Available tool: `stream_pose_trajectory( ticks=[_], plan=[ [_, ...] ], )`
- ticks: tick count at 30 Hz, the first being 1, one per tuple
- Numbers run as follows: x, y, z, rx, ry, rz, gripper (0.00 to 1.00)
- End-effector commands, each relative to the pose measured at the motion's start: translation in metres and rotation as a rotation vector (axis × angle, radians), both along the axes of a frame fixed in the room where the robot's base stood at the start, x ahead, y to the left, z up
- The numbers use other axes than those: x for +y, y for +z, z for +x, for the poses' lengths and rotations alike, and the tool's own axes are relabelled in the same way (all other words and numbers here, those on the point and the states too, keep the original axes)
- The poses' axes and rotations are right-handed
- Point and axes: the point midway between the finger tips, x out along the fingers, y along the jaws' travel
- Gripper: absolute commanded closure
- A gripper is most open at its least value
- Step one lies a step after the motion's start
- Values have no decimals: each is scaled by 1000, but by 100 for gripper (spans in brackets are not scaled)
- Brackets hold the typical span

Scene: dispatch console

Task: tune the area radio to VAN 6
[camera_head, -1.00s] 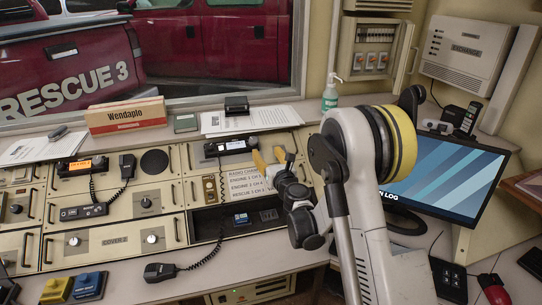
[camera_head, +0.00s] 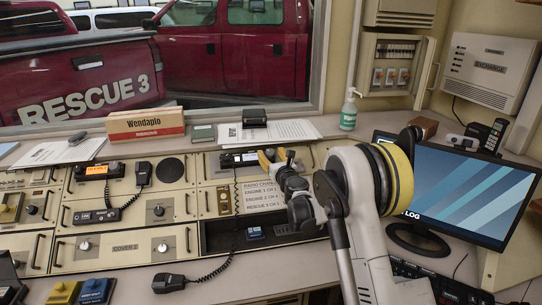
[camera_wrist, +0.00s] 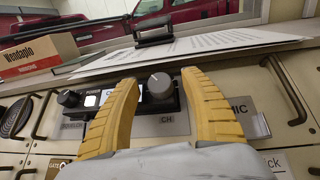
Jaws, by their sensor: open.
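A dark radio (camera_head: 238,160) with a small lit display is set in the console, left of my gripper (camera_head: 273,157) in the head view. In the wrist view it shows a grey round channel knob (camera_wrist: 160,85) marked CH, a white display (camera_wrist: 92,98) partly behind a finger, and a small dark knob (camera_wrist: 68,98). My gripper (camera_wrist: 160,78) is open, its yellow fingers on either side of the grey knob; I cannot tell whether they touch it. A radio channel card (camera_head: 262,196) below lists Engine 1, Engine 2 and Rescue 3; its right part is hidden by my arm.
A second radio (camera_head: 97,170) with an orange display and a handset (camera_head: 143,173) sits at left. A loose corded handset (camera_head: 168,283) lies in front. A Wendaplo box (camera_head: 146,124), papers and a black clip (camera_wrist: 154,32) lie behind. A monitor (camera_head: 455,190) stands at right.

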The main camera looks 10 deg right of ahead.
Motion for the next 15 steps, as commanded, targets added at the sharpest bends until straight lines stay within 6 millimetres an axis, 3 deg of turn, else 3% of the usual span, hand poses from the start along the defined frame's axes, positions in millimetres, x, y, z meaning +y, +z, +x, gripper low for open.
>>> stream_pose_trajectory(
  ticks=[2,7,15],
  plan=[
    [0,0,0,0,0,0,47],
    [0,0,0,0,0,0,97],
    [0,0,0,0,-1,1,100]
  ],
)
